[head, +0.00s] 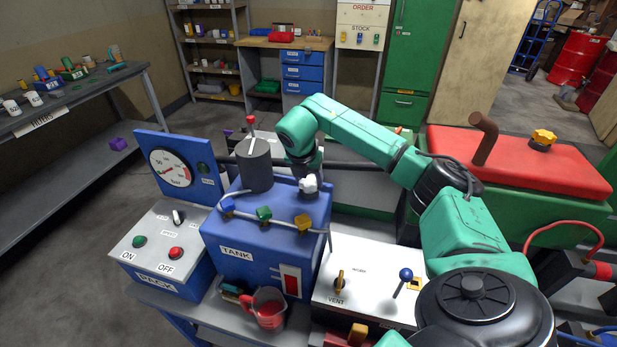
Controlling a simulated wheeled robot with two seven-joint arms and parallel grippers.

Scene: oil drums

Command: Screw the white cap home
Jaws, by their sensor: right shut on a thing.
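The white cap (309,185) is on top of the blue tank (243,256), toward its right rear. My right gripper (308,177) points down over the cap from above and is shut on it, with the fingers partly hidden by the wrist. I cannot tell how far down the cap sits on its neck. My left gripper is not in view.
A dark grey cylinder (254,166) stands on the tank left of my gripper. Blue, green and yellow valves (264,213) line the tank's front edge. A gauge panel (172,168) is at left, a vent box (362,284) at right, and a red jug (269,309) in front.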

